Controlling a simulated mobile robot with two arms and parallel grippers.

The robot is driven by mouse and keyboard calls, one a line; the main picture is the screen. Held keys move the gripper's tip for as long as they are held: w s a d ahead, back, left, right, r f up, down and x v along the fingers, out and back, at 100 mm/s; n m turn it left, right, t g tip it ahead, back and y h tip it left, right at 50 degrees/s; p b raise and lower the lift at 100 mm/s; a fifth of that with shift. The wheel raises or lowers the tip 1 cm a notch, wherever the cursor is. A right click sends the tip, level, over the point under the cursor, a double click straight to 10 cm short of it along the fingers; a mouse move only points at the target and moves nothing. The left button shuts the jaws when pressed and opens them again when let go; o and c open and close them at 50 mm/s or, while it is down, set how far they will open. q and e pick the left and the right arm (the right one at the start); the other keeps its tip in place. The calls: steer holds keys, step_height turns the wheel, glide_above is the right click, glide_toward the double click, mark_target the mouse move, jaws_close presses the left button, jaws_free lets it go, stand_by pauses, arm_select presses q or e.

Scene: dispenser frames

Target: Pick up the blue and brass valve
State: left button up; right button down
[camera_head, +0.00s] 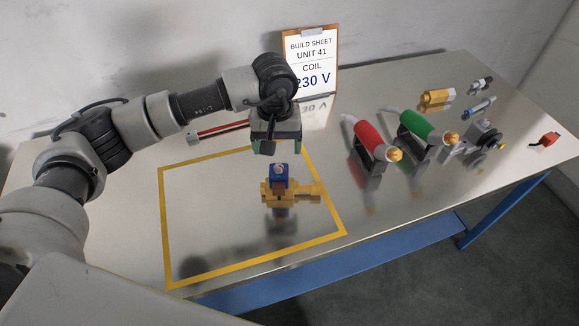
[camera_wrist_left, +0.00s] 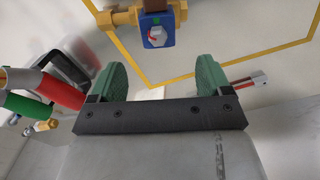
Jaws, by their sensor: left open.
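The blue and brass valve (camera_head: 280,190) stands inside the yellow outlined square on the table. Its blue top carries a small red and white mark, and its brass body has ports to the sides. It also shows at the top of the left wrist view (camera_wrist_left: 157,28), ahead of my fingers and apart from them. My left gripper (camera_head: 275,146) is above and behind the valve in the head view. Its two green fingers are spread in the left wrist view (camera_wrist_left: 162,82), with nothing between them. My right gripper is not in view.
A red-handled tool (camera_head: 368,137) and a green-handled tool (camera_head: 415,124) stand on holders to the right. Brass and grey fittings lie farther right. A build sheet clipboard (camera_head: 313,60) leans against the wall. A red bar (camera_head: 220,128) lies behind the yellow square (camera_head: 163,215).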

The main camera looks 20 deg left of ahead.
mark_target(279, 175)
arm_select(q)
steer(key=f, duration=0.1)
steer(key=s+f, duration=0.1)
steer(key=f+p, duration=0.1)
steer(key=f, duration=0.1)
steer(key=shift+s, duration=0.3)
steer(key=shift+w+f, duration=0.1)
steer(key=shift+f, duration=0.2)
steer(key=f, duration=0.1)
steer(key=f+p, duration=0.1)
steer(key=f, duration=0.1)
steer(key=f+p, duration=0.1)
steer(key=shift+w+d+f, duration=0.1)
steer(key=shift+d+f, duration=0.15)
steer(key=shift+f, duration=0.35)
steer(key=shift+c, duration=1.5)
steer(key=c, duration=1)
steer(key=shift+w, duration=0.1)
steer(key=shift+c, duration=0.2)
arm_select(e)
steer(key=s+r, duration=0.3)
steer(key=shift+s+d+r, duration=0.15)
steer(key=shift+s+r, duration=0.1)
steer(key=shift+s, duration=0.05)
